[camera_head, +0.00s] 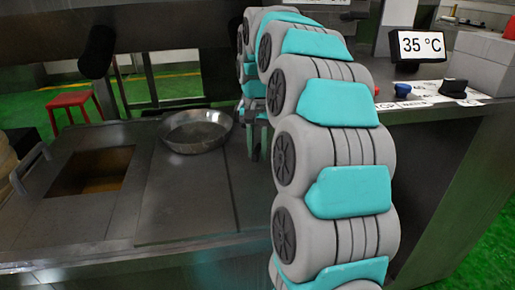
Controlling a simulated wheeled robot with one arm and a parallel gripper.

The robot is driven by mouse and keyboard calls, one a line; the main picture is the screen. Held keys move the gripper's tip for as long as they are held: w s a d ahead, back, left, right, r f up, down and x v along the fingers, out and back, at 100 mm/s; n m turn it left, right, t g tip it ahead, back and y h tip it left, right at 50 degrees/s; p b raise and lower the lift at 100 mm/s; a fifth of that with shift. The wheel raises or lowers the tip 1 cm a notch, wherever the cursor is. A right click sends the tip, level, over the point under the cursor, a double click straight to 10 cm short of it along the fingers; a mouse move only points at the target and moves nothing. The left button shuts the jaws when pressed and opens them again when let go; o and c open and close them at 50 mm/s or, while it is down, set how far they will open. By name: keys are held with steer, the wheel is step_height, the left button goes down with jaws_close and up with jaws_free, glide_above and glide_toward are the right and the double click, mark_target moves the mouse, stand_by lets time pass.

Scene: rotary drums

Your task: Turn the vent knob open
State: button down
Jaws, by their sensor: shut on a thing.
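My gripper (254,150) is dark and small at the end of my grey and teal arm, pointing down just right of a round metal pan. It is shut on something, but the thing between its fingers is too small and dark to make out. A black knob (454,88) sits on the control ledge at the right, well apart from my gripper. A blue knob (402,90) is left of it.
The metal pan (197,131) rests on the dark steel counter (185,205), near a square opening (92,171). A display (418,46) reads 35 °C above the ledge. A grey box (486,62) stands at the far right. A red stool (75,104) is behind.

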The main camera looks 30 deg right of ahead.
mark_target(257, 148)
steer(key=n, duration=0.5)
steer(key=shift+n+p, duration=0.3)
steer(key=shift+p, duration=0.1)
stand_by(0.4)
steer(key=c, duration=0.6)
jaws_free()
steer(key=shift+c, duration=0.2)
steer(key=shift+r, duration=0.1)
steer(key=shift+r, duration=3.8)
